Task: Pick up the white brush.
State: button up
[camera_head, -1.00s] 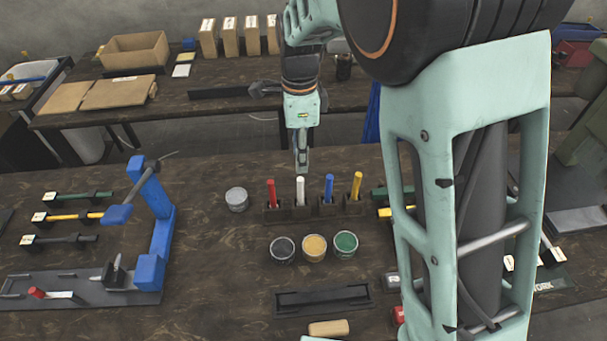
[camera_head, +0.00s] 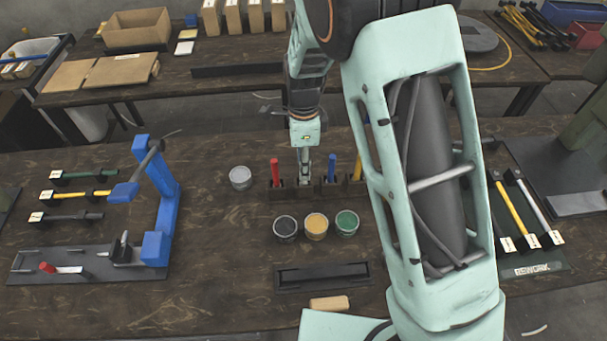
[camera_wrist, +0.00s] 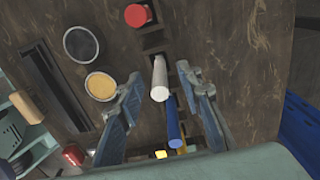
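The white brush (camera_wrist: 159,80) stands with its handle up in a dark holder (camera_head: 290,194), between the red brush (camera_head: 275,172) and the blue brush (camera_head: 331,168). In the head view, my gripper (camera_head: 304,166) is right over the white brush's slot and hides most of the brush. In the wrist view, my gripper (camera_wrist: 160,78) is open, with one finger on each side of the white handle and visible gaps. The blue brush also shows in the wrist view (camera_wrist: 174,122), near the right finger.
A yellow brush (camera_head: 358,167) stands at the holder's right end. Cans with dark (camera_head: 285,228), yellow (camera_head: 316,226) and green (camera_head: 346,223) contents sit in front. A grey can (camera_head: 240,178) is left of the holder. A blue press (camera_head: 160,215) stands farther left.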

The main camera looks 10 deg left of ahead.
grip_shut()
dwell(0.3)
